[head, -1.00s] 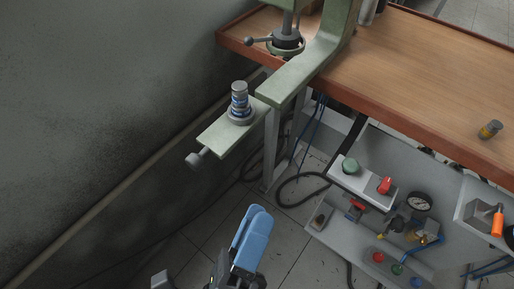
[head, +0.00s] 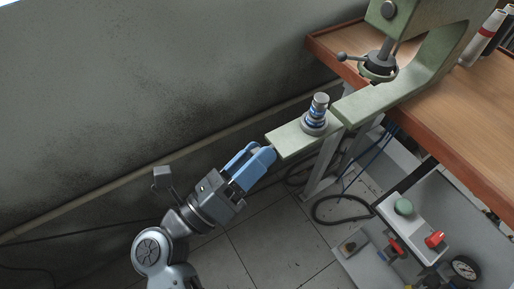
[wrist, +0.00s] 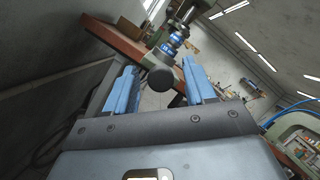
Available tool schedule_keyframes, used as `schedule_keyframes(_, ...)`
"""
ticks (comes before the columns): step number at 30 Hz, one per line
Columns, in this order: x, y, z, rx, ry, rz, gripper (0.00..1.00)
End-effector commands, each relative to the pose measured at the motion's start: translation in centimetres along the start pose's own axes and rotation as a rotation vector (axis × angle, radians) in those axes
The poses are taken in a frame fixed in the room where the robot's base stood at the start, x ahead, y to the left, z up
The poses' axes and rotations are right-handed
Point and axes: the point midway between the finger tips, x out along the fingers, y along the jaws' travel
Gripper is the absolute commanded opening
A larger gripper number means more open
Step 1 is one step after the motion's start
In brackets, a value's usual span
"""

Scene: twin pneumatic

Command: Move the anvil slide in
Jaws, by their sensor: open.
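The anvil slide (head: 290,139) is a pale green plate sticking out from the green press frame past the table's edge. A small metal cylinder with blue bands (head: 318,106) stands upright on it in a round grey holder (head: 314,124). My gripper (head: 262,151) is at the slide's outer end, its blue fingers apart. In the wrist view the slide's round dark knob (wrist: 160,77) shows between the two fingers (wrist: 159,66), with gaps on both sides. In the head view the fingers hide the knob. I cannot tell how deep it sits between them.
The press head (head: 379,66) with its lever is above the wooden table (head: 485,125). A control box (head: 410,217) with green and red buttons is below right. A grey wall (head: 150,90) with a pipe runs behind my arm. The floor beneath is mostly clear.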

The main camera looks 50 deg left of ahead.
Motion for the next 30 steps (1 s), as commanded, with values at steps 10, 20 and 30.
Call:
schedule_keyframes(10, 0.95, 0.01, -0.01, 0.001, -0.001, 0.000, 0.55)
schedule_keyframes(20, 0.92, 0.00, -0.01, 0.000, -0.001, 0.000, 0.29)
schedule_keyframes(30, 0.90, 0.01, -0.01, 0.000, -0.001, 0.000, 0.00)
